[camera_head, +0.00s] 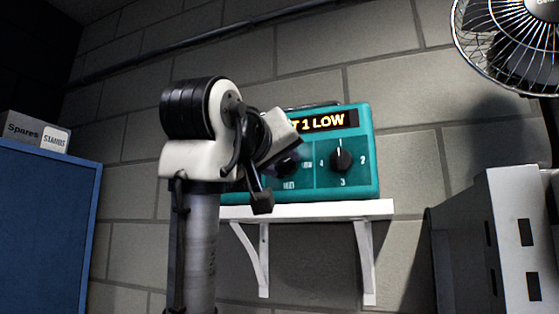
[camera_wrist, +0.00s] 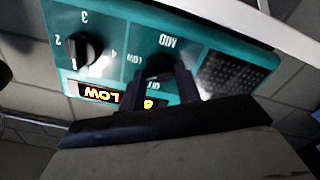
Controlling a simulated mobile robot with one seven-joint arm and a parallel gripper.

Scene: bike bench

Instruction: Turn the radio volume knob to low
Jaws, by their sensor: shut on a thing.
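A teal radio (camera_head: 345,184) stands on a white wall shelf. Its lit display (camera_head: 322,121) reads "T 1 LOW" at its visible end. The radio also shows upside down in the wrist view (camera_wrist: 118,20). Its volume knob (camera_wrist: 160,66) is dark, with a "LOW" label beside it; its pointer cannot be made out. My gripper (camera_wrist: 161,74) is shut on this knob, a finger on each side. In the head view my wrist covers much of the radio's left part. The numbered station knob (camera_head: 341,159) on the right has its pointer up at 1.
The white shelf (camera_head: 330,211) runs under the radio on two brackets. A fan (camera_head: 510,45) is at the upper right, above a grey-white cabinet (camera_head: 518,230). A blue cabinet (camera_head: 45,220) with boxes labelled Spares and Stands is at the left. A brick wall is behind.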

